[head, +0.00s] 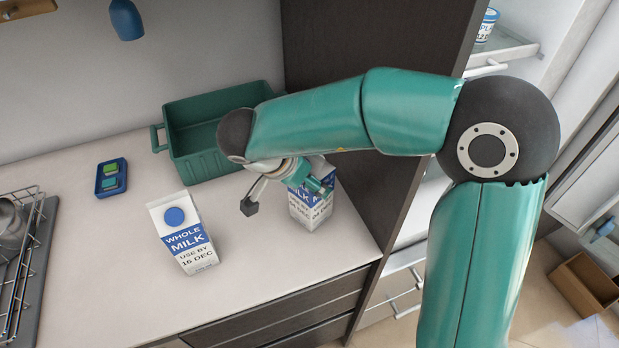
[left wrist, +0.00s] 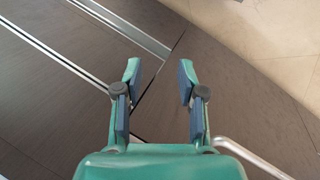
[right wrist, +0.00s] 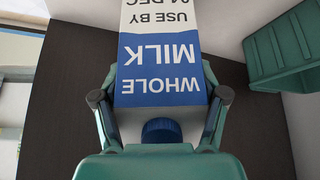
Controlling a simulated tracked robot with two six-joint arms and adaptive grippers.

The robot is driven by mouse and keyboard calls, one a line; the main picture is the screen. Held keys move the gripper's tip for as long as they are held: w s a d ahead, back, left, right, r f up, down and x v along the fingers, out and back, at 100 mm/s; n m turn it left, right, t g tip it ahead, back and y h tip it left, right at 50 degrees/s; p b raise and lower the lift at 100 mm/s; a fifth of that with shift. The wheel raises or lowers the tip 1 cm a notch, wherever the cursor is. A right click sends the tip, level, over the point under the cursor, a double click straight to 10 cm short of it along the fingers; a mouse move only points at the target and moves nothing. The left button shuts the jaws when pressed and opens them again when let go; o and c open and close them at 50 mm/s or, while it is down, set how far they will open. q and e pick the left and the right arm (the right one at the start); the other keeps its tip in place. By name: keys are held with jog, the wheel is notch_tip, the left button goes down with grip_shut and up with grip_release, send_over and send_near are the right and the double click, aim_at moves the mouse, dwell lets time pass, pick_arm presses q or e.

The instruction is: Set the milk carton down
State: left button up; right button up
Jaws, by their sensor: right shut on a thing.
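A white and blue milk carton (head: 312,207) is at the right of the counter, partly hidden by my right gripper (head: 290,195). I cannot tell whether its base touches the counter. In the right wrist view the carton (right wrist: 160,62) lies between the fingers of my right gripper (right wrist: 160,85), shut on it, with its blue cap towards the palm. A second milk carton (head: 184,240), marked 16 DEC, stands upright on the counter to the left. My left gripper (left wrist: 159,82) is open and empty in the left wrist view, facing dark drawer fronts; the head view does not show it.
A green crate (head: 200,158) stands at the back of the counter (head: 120,290); it also shows in the right wrist view (right wrist: 290,45). A blue tray (head: 111,177) with green pieces and a wire rack (head: 22,245) are further left. A dark tall panel (head: 330,45) bounds the counter's right side.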

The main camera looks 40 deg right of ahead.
jog(key=o, duration=1.8)
jog(key=p+v, duration=0.1)
jog(key=v, duration=1.1)
jog(key=shift+a, duration=0.1)
